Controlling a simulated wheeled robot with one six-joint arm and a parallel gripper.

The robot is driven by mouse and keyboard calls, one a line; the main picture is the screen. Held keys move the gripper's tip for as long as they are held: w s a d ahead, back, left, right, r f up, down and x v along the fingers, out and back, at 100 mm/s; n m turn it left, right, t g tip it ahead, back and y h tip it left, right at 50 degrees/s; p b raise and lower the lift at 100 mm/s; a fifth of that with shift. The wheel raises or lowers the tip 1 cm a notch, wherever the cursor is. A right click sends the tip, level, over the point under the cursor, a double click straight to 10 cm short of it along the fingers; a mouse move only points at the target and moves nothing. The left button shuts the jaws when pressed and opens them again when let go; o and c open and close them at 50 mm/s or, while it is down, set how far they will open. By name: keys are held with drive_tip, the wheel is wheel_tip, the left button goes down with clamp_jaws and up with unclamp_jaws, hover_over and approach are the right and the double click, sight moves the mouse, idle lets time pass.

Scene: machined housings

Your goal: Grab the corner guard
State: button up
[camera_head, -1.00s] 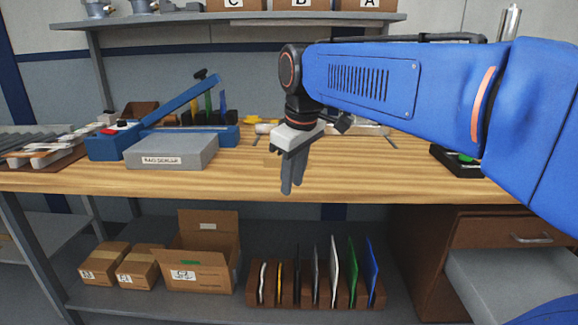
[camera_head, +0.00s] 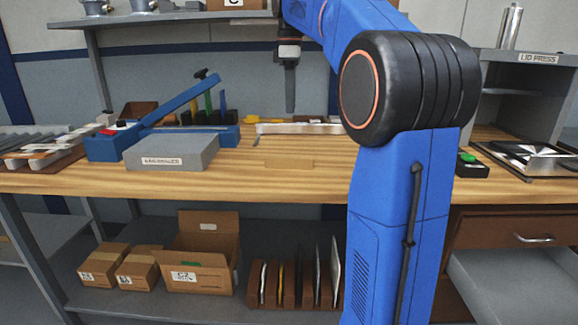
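I cannot make out for sure which thing is the corner guard. A small flat tan piece (camera_head: 289,163) lies on the wooden workbench (camera_head: 235,183) near the middle of its top; I cannot tell if it is the guard. My gripper (camera_head: 290,108) hangs pointing down above the back of the bench, clear of the surface. Its fingers show edge-on as one dark shape, so their opening is not visible. Nothing can be seen hanging from it.
A blue bag sealer (camera_head: 160,137) stands at the left of the bench. A long pale bar (camera_head: 298,128) lies at the back. A lid press (camera_head: 530,155) is at the right. Open and closed cardboard boxes (camera_head: 200,270) and a divider rack (camera_head: 290,295) sit on the lower shelf. The front middle bench is mostly clear.

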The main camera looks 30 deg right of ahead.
hover_over(289, 162)
wheel_tip(289, 162, down, 11)
drive_tip(key=shift+s+d+f, duration=0.1)
drive_tip(key=shift+d+f, duration=0.1)
drive_tip(key=shift+f, duration=1.15)
drive_tip(key=shift+s+d+f, duration=0.1)
drive_tip(key=shift+d+f, duration=0.1)
drive_tip(key=shift+f, duration=1.15)
clamp_jaws()
